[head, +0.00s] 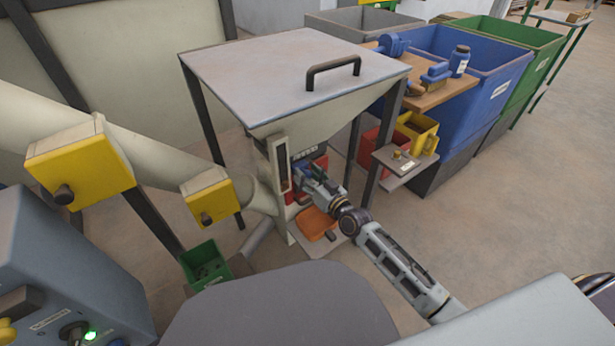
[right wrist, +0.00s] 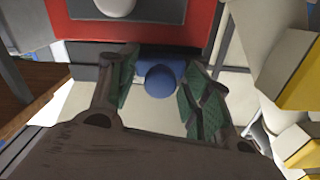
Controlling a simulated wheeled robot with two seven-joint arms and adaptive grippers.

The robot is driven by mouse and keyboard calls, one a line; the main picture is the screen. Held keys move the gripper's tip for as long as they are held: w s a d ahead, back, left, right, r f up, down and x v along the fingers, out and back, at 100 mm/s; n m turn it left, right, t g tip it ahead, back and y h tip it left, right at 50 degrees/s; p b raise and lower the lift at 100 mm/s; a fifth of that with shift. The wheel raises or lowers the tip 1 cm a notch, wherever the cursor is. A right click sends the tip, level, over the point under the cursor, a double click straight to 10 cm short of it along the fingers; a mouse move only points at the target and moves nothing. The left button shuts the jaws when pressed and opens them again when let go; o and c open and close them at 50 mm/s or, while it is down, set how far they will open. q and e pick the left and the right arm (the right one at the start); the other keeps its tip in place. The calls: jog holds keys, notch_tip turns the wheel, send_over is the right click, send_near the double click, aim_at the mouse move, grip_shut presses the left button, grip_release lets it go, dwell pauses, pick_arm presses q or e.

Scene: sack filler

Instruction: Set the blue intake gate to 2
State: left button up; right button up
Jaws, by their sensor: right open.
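The sack filler is a grey-lidded hopper (head: 290,75) on legs. My right gripper (head: 308,178) reaches to the front of its body below the hopper. In the right wrist view the right gripper (right wrist: 160,92) is open, with one green-padded finger on each side of a round blue knob (right wrist: 160,82). The knob sits on a blue part under a red panel (right wrist: 205,20). I cannot tell whether either finger touches it. The gate's scale and its setting cannot be read. The gripper hides the knob in the head view. My left gripper is not in view.
An orange pad (head: 315,223) lies just below the gripper. Yellow boxes (head: 80,158) on a slanting pipe stand to the left. A wooden shelf (head: 440,88), blue bin (head: 490,75) and small side shelf (head: 405,168) are to the right. Floor at the right is clear.

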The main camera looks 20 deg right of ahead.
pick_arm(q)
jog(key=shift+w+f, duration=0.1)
pick_arm(e)
jog(key=shift+w, duration=0.15)
jog(key=shift+c, duration=0.5)
grip_shut()
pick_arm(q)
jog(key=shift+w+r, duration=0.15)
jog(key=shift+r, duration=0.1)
pick_arm(e)
jog(key=d, duration=0.2)
jog(key=w+d+b, duration=0.1)
jog(key=shift+w+d, duration=0.2)
jog(key=shift+d, duration=0.15)
jog(key=shift+c, duration=1.8)
grip_release()
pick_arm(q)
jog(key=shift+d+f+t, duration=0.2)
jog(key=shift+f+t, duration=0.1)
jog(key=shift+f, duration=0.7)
pick_arm(e)
jog(key=o, duration=0.5)
jog(key=shift+c, duration=0.2)
